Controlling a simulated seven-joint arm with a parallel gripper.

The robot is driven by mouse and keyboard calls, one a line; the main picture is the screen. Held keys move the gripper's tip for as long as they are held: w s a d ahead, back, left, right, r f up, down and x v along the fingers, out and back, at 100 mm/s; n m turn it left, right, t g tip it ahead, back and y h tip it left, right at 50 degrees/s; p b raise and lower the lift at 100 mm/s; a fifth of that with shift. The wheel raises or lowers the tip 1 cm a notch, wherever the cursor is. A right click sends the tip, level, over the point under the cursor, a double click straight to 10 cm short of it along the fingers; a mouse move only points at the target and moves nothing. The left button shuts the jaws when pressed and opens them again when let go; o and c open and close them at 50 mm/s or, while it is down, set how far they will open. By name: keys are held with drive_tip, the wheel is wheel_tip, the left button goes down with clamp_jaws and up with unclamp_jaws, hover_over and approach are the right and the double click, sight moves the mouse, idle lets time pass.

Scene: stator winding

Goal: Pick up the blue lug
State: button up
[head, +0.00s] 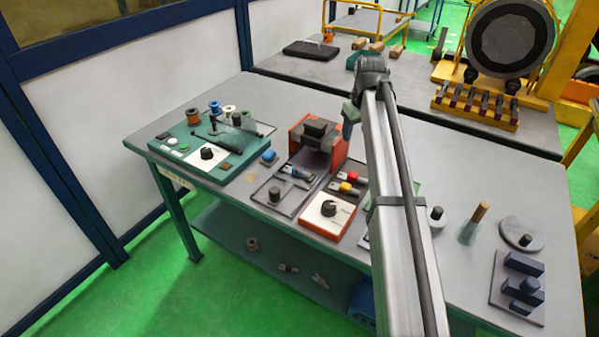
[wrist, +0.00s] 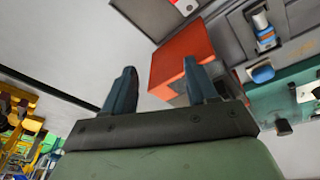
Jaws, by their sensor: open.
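A blue-and-metal piece that looks like the blue lug (head: 297,172) lies in a grey tray (head: 272,193) on the bench. It also shows in the wrist view (wrist: 262,22), at the upper right. A separate small blue block (head: 269,156) sits just left of the tray and also shows in the wrist view (wrist: 262,73). My gripper (wrist: 158,70) is open and empty, its two dark fingers apart. In the head view my gripper (head: 350,117) is above the bench, right of the orange-red fixture and away from the lug.
The orange-red fixture (head: 333,145) stands behind the tray and near my fingers in the wrist view (wrist: 185,55). Red (head: 349,188) and yellow (head: 353,176) pieces lie right of the tray. A green board (head: 178,152) with spools is at left. A white-topped dial box (head: 328,214) stands in front.

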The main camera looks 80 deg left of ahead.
drive_tip(key=s+d+r+n+g+h, duration=0.1)
drive_tip(key=s+r+n, duration=0.15)
drive_tip(key=s, duration=0.55)
drive_tip(key=s+d+r+n+g+h, duration=0.1)
drive_tip(key=s+n, duration=0.3)
drive_tip(key=s, duration=0.4)
hover_over(297, 168)
drive_tip(key=d, duration=0.1)
wheel_tip(297, 168, down, 9)
drive_tip(key=shift+w+d+r, duration=0.1)
drive_tip(key=shift+w, duration=0.05)
drive_tip(key=shift+a+f, duration=0.2)
drive_tip(key=shift+f, duration=0.7)
drive_tip(key=shift+a+f, duration=0.2)
drive_tip(key=shift+f, duration=0.65)
drive_tip(key=shift+a+f, duration=0.2)
drive_tip(key=shift+f, duration=0.7)
drive_tip(key=shift+c, duration=0.3)
clamp_jaws()
drive_tip(key=shift+r, duration=0.15)
